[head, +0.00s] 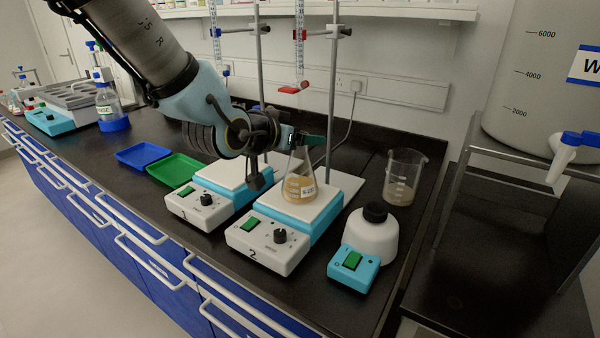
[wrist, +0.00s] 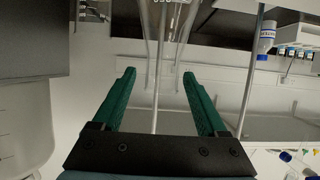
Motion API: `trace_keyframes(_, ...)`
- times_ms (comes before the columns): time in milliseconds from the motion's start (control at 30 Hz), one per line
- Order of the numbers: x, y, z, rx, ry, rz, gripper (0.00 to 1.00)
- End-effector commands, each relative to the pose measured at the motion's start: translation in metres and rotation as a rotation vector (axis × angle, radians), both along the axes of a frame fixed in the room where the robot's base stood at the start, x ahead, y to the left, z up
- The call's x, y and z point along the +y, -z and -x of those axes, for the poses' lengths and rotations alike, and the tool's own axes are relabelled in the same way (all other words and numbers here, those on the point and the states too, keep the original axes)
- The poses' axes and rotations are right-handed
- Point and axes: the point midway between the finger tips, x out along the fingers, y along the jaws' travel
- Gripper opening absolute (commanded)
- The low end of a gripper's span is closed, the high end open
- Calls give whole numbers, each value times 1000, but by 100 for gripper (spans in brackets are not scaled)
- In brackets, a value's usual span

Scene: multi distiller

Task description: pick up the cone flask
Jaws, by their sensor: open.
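The cone flask (head: 300,185) stands upright on the white plate of hotplate stirrer 2 (head: 268,237). It is clear glass with a white label and orange-brown liquid in its lower part. My gripper (head: 312,140) is at the height of the flask's neck, with a green finger close by it. In the wrist view my gripper (wrist: 158,74) is open, its two green fingers apart with nothing clamped. Clear glass that looks like the flask (wrist: 168,22) shows upside down at the top, ahead of the fingertips. I cannot tell whether a finger touches the neck.
Stirrer 1 (head: 198,208) stands left of stirrer 2. Burettes on metal stands (head: 332,90) rise behind. Green (head: 176,168) and blue trays (head: 143,154) lie left.

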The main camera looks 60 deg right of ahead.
Motion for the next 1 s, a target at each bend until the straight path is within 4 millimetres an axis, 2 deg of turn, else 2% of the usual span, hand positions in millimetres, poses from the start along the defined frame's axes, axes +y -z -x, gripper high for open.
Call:
trace_keyframes(200, -21, 8, -1, 0, 1, -1, 76)
trace_keyframes(500, -24, 10, -1, 0, -1, 0, 74)
trace_keyframes(1000, -23, 10, -1, 0, -1, 0, 18)
